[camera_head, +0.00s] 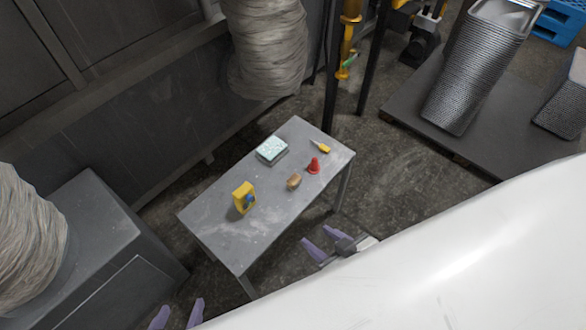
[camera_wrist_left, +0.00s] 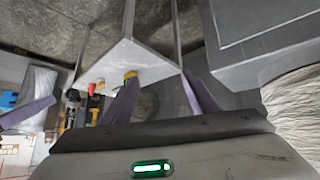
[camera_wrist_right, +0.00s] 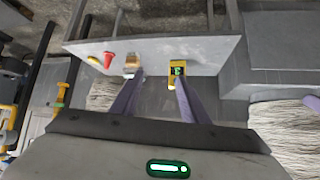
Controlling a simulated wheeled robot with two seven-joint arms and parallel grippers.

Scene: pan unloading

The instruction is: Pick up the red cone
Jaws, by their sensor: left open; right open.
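The red cone (camera_head: 314,165) stands upright on the grey table (camera_head: 215,230), near its right end in the head view. It also shows in the right wrist view (camera_wrist_right: 108,59), left of the fingers, and small in the left wrist view (camera_wrist_left: 92,88). My right gripper (camera_head: 316,240) is open and empty, beyond the table's near edge and apart from the cone. My left gripper (camera_head: 181,305) is open and empty at the bottom of the head view, farther from the cone. Its lower part is cut off there.
Near the cone lie a brown block (camera_head: 293,181) and a yellow-handled tool (camera_head: 321,147). A grey cabinet (camera_head: 105,225) stands left. The table's near-left part is bare.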

